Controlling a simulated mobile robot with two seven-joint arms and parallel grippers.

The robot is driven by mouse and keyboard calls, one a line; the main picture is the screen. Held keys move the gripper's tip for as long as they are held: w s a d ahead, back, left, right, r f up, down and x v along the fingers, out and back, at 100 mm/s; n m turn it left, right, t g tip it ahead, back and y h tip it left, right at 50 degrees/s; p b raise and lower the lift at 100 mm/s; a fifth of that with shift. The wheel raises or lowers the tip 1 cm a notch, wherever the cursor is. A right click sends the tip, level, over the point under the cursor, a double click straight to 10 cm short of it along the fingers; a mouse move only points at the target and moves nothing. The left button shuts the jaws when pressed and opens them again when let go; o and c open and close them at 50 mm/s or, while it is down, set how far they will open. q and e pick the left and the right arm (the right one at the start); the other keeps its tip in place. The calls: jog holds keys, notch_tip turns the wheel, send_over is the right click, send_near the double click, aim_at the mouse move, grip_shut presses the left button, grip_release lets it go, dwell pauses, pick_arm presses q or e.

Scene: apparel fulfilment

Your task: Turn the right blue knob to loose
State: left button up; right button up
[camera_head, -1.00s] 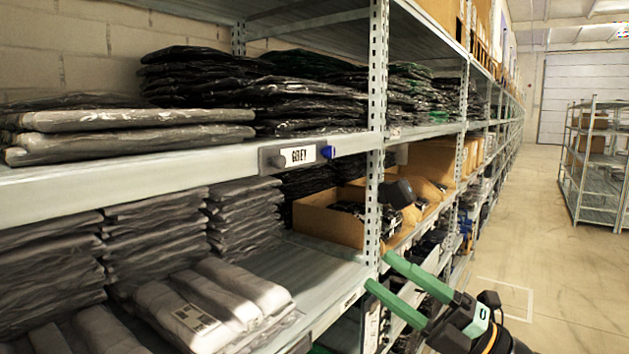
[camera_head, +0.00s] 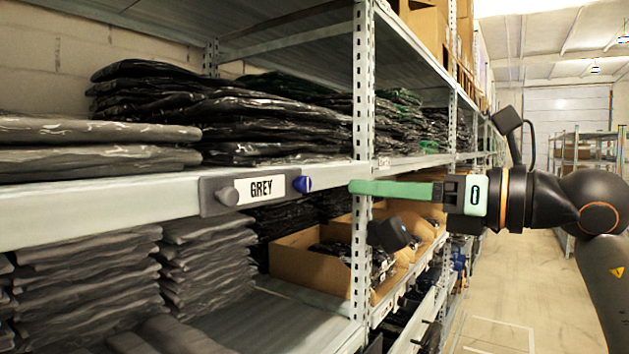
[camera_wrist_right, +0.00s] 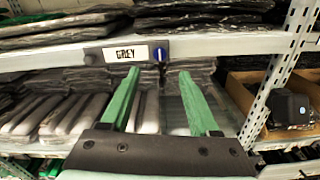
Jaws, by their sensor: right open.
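The right blue knob (camera_head: 303,184) sits at the right end of a grey label holder (camera_head: 214,196) on the shelf's front edge. The holder carries a white card reading GREY (camera_head: 262,187). A grey knob (camera_head: 228,196) is at its left end. My right gripper (camera_head: 352,187) has green fingers and points left, a little to the right of the blue knob and apart from it. In the right wrist view the fingers (camera_wrist_right: 155,82) are spread and empty, and the blue knob (camera_wrist_right: 160,54) shows beyond the gap between them. My left gripper is not in view.
A perforated shelf upright (camera_head: 362,90) stands by the right gripper's fingertips. Black bagged garments (camera_head: 270,118) lie on the upper shelf, grey ones (camera_head: 90,275) below. An open cardboard box (camera_head: 305,268) is on the lower shelf. The aisle floor (camera_head: 500,325) is clear.

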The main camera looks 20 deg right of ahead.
aim_at(308, 184)
jog(key=p+x, duration=0.2)
jog(key=x, duration=0.7)
jog(key=shift+r, duration=0.1)
jog(key=shift+w+a, duration=0.2)
jog(key=shift+w, duration=0.05)
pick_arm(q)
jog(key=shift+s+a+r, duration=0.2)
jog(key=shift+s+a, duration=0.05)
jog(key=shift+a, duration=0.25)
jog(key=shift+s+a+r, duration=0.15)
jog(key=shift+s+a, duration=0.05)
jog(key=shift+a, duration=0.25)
pick_arm(e)
jog(key=shift+c, duration=0.2)
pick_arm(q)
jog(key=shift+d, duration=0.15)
pick_arm(e)
grip_shut()
